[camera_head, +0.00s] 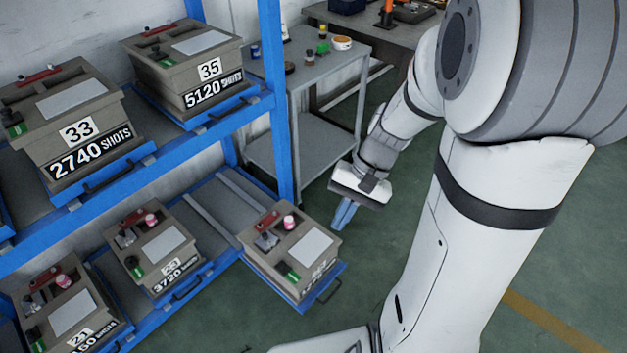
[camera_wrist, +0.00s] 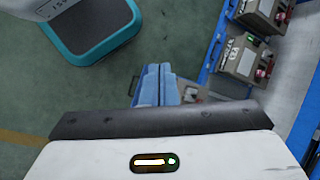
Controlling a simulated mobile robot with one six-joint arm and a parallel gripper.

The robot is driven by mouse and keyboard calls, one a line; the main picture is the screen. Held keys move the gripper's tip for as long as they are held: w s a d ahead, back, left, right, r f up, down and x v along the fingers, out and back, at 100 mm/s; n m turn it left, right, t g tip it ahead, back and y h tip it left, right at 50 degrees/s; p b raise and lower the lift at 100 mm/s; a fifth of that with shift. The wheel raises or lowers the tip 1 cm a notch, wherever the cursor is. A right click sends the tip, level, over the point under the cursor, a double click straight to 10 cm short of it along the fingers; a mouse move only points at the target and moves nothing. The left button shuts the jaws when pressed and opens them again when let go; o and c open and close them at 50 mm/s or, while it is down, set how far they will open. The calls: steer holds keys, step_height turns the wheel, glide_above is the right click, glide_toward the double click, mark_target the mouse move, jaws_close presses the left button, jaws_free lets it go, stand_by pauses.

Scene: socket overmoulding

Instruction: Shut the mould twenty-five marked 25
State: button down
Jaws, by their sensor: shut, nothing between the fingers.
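A grey-beige mould (camera_head: 293,252) sits on a blue tray (camera_head: 325,284) that is pulled out from the lower shelf. Its front number is too small and slanted to read surely. On its top are a red handle, a pink-and-white jar (camera_head: 289,222), grey metal parts, a pale plate and a green piece. My gripper (camera_head: 345,214) points down, right of this mould and apart from it in the head view. Its blue fingers are shut and empty; they also show in the wrist view (camera_wrist: 158,84), where they partly hide what looks like this mould.
Moulds marked 33 (camera_head: 78,112) and 35 (camera_head: 190,66) stand on the upper shelf. Two more moulds (camera_head: 160,250) stand left on the lower shelf. A blue post (camera_head: 275,105) rises behind the pulled-out tray. A grey side table (camera_head: 320,62) stands behind.

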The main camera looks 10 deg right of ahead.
mark_target(326, 257)
steer(key=w+d+f+m+t+y+b, duration=0.2)
steer(key=w+f+m+y+b, duration=0.15)
steer(key=f, duration=0.65)
steer(key=w+d+f+m+t+y+b, duration=0.25)
steer(key=f+m+b, duration=0.2)
steer(key=f, duration=0.55)
steer(key=w+d+f+m+t+y+b, duration=0.1)
steer(key=w+d+f+m+y+b, duration=0.2)
steer(key=f, duration=0.6)
steer(key=s+d+f+m+t+h+b, duration=0.15)
steer(key=f+m+t, duration=0.25)
steer(key=f, duration=0.4)
steer(key=s+d+f+m+t+h+b, duration=0.1)
steer(key=d+f+m+t+b, duration=0.2)
steer(key=f, duration=0.5)
steer(key=s+d+f+m+t+h+b, duration=0.1)
steer(key=f+m+t+b, duration=0.1)
steer(key=f+m+t, duration=0.35)
steer(key=shift+g, duration=0.5)
steer(key=f+b+x, duration=0.1)
steer(key=x, duration=0.3)
steer(key=b+x, duration=0.1)
steer(key=x, duration=0.3)
steer(key=f+b+x, duration=0.1)
steer(key=x, duration=0.4)
steer(key=shift+w+d+f, duration=0.1)
steer(key=shift+f, duration=0.2)
steer(key=shift+w+a+r+b, duration=0.1)
steer(key=shift+w+a+b, duration=0.2)
steer(key=shift+w, duration=0.15)
